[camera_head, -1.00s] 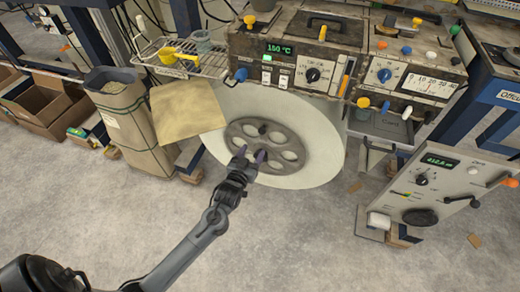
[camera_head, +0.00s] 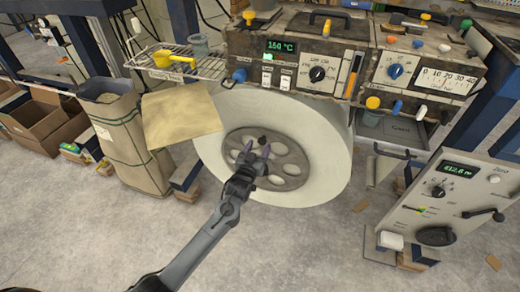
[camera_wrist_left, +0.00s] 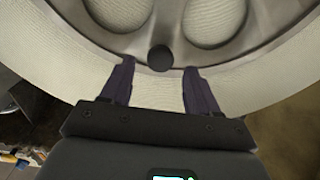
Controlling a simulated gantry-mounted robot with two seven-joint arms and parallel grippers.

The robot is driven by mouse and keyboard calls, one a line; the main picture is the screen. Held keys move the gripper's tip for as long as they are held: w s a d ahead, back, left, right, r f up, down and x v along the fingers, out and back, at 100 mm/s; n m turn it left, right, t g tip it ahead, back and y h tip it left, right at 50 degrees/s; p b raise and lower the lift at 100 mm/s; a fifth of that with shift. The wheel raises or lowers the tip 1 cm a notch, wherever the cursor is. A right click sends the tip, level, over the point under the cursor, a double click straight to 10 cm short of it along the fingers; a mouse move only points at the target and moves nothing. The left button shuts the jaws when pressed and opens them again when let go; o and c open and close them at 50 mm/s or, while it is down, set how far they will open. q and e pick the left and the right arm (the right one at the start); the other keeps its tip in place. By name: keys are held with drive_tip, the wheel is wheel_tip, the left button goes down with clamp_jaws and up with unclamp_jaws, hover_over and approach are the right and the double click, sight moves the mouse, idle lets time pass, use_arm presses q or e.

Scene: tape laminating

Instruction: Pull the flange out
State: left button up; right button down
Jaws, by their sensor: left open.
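The flange (camera_head: 285,165) is a grey metal disc with several round holes and a dark central knob. It sits in the face of a large white roll (camera_head: 325,150) under the control panel. My left gripper (camera_head: 257,150) is in front of the flange, near its centre. In the left wrist view, its two fingers (camera_wrist_left: 155,75) are open and apart, one on each side of the dark round knob (camera_wrist_left: 160,58), which lies just beyond the fingertips. I cannot tell whether the fingers touch the flange (camera_wrist_left: 165,30). My right gripper is not in view.
A control panel (camera_head: 335,50) with knobs and switches stands above the roll. A tan sheet (camera_head: 180,118) and a brown sack (camera_head: 118,140) are at the left. A grey console (camera_head: 450,200) stands at the right. The floor in front is clear.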

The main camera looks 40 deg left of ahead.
use_arm(q)
drive_tip(key=shift+b+x, duration=0.35)
drive_tip(key=shift+x, duration=0.7)
clamp_jaws()
